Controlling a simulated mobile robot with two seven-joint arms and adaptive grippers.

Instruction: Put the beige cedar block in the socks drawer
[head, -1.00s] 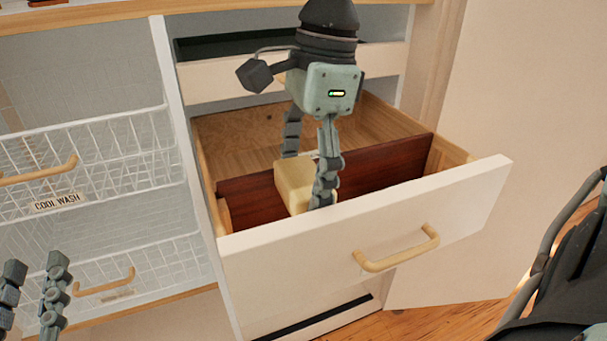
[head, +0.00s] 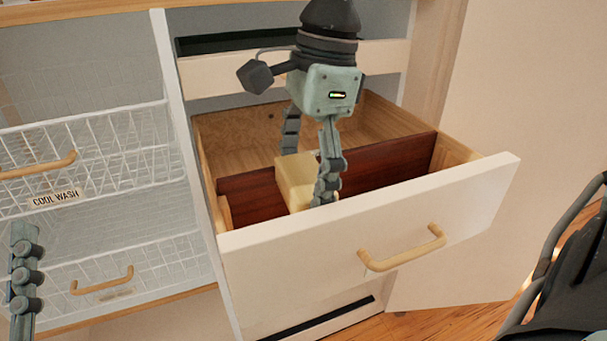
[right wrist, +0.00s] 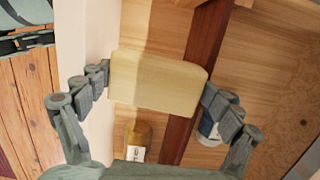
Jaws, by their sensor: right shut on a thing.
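The beige cedar block (head: 294,180) is held between the two fingers of my right gripper (head: 305,178), over the open drawer (head: 350,232). In the right wrist view the block (right wrist: 155,82) spans the gap between the fingertips, above the drawer's front compartment and partly over the dark red-brown divider (right wrist: 208,50). Whether it touches the divider or drawer floor I cannot tell. No socks label is visible on the drawer front. My left gripper (head: 24,280) shows only as a finger at the left edge, away from the drawer.
In the right wrist view an amber labelled item (right wrist: 138,140) lies in the front compartment and a blue-and-white item (right wrist: 212,125) in the back one. Wire baskets (head: 90,150), one labelled COOL WASH, stand left. Another drawer (head: 240,75) is above. A pale panel (head: 520,100) stands right.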

